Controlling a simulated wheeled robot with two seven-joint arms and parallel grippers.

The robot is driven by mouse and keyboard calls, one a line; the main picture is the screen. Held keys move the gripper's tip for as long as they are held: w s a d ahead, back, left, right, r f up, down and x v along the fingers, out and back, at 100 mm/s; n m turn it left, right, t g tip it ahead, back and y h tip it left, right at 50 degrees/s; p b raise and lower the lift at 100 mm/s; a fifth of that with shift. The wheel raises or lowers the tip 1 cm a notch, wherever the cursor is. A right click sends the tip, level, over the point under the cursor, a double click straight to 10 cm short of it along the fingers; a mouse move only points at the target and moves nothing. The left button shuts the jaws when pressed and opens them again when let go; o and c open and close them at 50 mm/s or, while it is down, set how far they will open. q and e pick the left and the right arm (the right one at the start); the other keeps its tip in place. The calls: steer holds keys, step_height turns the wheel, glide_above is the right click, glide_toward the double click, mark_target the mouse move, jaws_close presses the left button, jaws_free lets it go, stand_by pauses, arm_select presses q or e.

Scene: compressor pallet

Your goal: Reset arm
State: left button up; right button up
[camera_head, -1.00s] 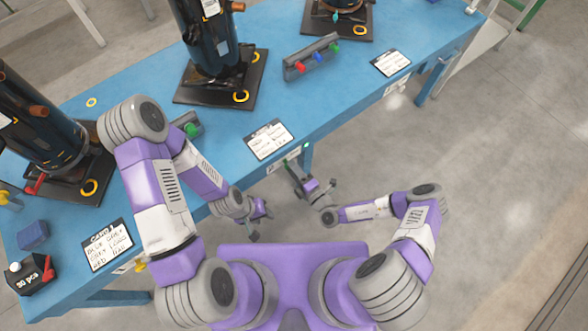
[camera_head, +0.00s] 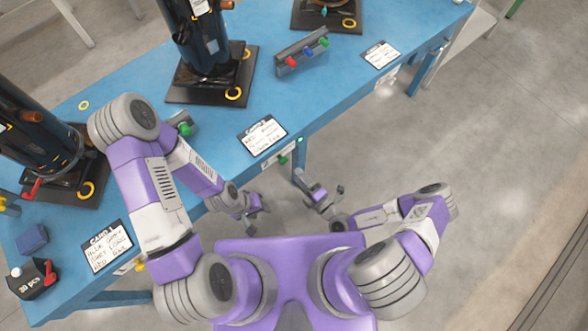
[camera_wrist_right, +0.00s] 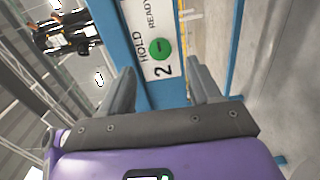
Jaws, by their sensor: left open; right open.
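My left gripper (camera_head: 259,217) is open and empty, low in front of the blue table's front edge. My left arm bends across the table's near left part. My right gripper (camera_head: 319,182) is open and empty, above and right of the left one, off the table's front side. In the right wrist view, the two fingers of my right gripper (camera_wrist_right: 162,76) stand apart. Beyond them is a white label (camera_wrist_right: 150,25) reading "HOLD", "READY" and "2", with a green button (camera_wrist_right: 160,48); nothing is held between the fingers.
The blue table (camera_head: 330,90) carries dark compressors on black bases (camera_head: 205,95), a grey bar with coloured knobs (camera_head: 303,57), white cards (camera_head: 262,135) and a black box (camera_head: 33,280) marked "20 pcs". Bare grey floor (camera_head: 490,190) lies open to the right.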

steer(key=shift+s+d, duration=0.2)
steer(key=shift+s, duration=0.15)
stand_by(0.3)
